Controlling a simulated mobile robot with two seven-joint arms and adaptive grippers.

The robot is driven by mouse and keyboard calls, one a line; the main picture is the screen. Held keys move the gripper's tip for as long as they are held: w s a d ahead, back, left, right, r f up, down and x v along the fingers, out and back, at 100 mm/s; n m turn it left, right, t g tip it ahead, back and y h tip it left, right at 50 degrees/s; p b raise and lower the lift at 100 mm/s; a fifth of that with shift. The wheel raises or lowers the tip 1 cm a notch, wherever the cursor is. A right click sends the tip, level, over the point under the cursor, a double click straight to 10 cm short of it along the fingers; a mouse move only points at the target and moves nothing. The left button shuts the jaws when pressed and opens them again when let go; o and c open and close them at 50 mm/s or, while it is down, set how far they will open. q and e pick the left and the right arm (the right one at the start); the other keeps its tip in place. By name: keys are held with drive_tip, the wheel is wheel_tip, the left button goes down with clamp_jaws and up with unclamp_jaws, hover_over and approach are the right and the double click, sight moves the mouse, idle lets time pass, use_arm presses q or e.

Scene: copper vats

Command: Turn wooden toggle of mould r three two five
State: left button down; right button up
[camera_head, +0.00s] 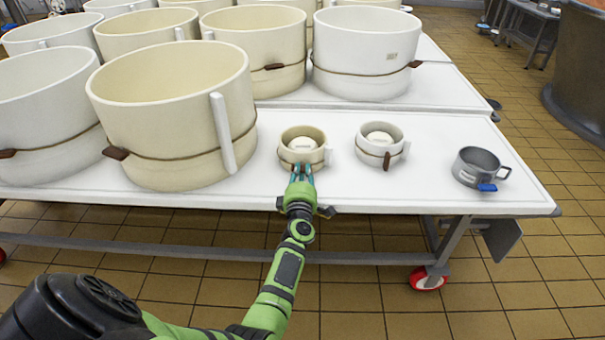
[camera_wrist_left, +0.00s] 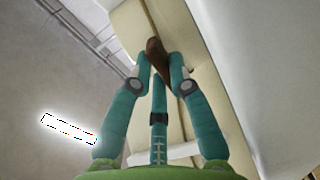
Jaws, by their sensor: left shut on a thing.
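A small cream mould (camera_head: 290,157) stands near the front edge of the white table, with a cord round it and a pale block inside. My left gripper (camera_head: 299,172) reaches its front side. In the left wrist view the fingers (camera_wrist_left: 159,66) are shut on a brown wooden toggle (camera_wrist_left: 155,50) lying against the cord of the cream mould (camera_wrist_left: 137,36). In the head view the gripper largely hides this toggle. A small white mould (camera_head: 365,149) to its right has its own brown toggle (camera_head: 387,161), hanging upright. I cannot read any mould number. My right gripper is not in view.
Large cream and white moulds (camera_head: 190,110) crowd the table left and behind. A metal cup (camera_head: 476,168) with a blue tag stands at the right. The white table (camera_head: 430,190) has bare room between these small items. Tiled floor lies in front.

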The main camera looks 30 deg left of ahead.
use_arm(q)
drive_tip(key=shift+n, duration=0.4)
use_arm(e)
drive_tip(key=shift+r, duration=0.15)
use_arm(q)
drive_tip(key=shift+n, duration=0.3)
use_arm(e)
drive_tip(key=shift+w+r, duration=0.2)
use_arm(q)
drive_tip(key=c, duration=1.4)
unclamp_jaws()
